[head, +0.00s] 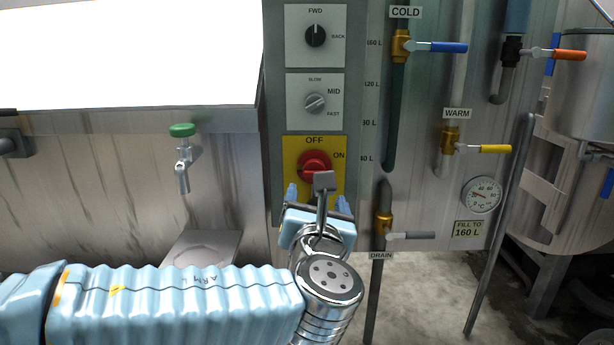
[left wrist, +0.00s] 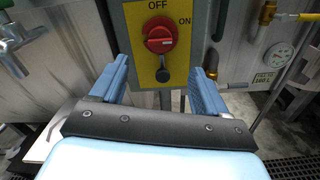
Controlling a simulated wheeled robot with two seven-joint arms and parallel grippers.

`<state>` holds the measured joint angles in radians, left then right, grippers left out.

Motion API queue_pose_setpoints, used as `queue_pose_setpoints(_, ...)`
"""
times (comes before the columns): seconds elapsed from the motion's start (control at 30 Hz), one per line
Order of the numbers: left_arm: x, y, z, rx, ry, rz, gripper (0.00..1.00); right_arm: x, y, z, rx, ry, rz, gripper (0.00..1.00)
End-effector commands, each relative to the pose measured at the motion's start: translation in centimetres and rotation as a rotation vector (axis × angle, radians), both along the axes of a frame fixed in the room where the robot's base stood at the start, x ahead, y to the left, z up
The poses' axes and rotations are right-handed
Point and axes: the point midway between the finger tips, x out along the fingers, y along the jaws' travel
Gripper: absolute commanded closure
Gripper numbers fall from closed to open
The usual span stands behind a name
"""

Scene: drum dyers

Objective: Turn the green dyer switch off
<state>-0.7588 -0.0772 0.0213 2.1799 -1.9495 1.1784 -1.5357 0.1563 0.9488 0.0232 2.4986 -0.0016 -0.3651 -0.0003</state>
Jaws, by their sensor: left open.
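The dyer switch (head: 313,165) is a red rotary knob on a yellow plate marked OFF at the top and ON at the right. In the left wrist view, the red knob (left wrist: 159,39) shows a pale bar lying roughly sideways, towards ON. My left gripper (head: 317,196) is open and empty, in front of and just below the knob. In the left wrist view its blue fingers (left wrist: 161,70) stand apart on either side of the plate's lower part. No contact with the knob shows. My right gripper is not in view.
Above the switch are a speed knob (head: 315,103) and a FWD/BACK knob (head: 315,36). To the right are pipes with a blue COLD lever (head: 448,47), a yellow WARM lever (head: 495,149) and a grey DRAIN lever (head: 412,236). A green-handled tap (head: 182,131) sticks out at left.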

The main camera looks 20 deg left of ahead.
Motion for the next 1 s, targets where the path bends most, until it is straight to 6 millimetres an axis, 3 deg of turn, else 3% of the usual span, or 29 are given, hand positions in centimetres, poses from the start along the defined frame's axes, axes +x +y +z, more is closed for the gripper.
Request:
queue_pose_setpoints(0.5, 10.4, 3.0, -0.2, -0.001, 0.007, 0.003, 0.25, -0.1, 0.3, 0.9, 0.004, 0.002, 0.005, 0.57)
queue_pose_setpoints(0.7, 12.2, 3.5, -0.2, -0.002, 0.007, 0.001, 0.25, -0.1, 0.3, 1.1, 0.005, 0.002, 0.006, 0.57)
queue_pose_setpoints(1.0, 12.5, 3.6, -0.3, -0.003, 0.006, 0.001, 0.25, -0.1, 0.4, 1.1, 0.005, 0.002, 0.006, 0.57)
